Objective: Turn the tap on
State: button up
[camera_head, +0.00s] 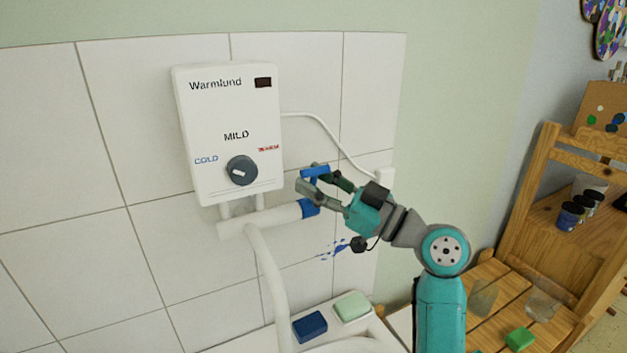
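The tap is a white horizontal pipe (270,219) under a white water heater (225,115), with a blue collar (308,208) at its right end. A blue handle (315,172) stands above the collar. A white spout (268,270) curves down from the pipe, and I see no water. My gripper (309,177) reaches in from the right with its fingers apart, one on each side of the handle. I cannot tell whether either finger touches it. The fingers partly hide the handle's stem and the collar.
The heater has a dark dial (242,170) above the pipe. Below, a blue sponge (310,326) and a pale green soap (352,306) lie on the white basin edge (262,342). A wooden shelf (590,245) with paint jars (571,216) stands at the right.

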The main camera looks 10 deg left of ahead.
jog(key=v, duration=1.1)
jog(key=shift+d, duration=0.15)
jog(key=shift+f, duration=0.1)
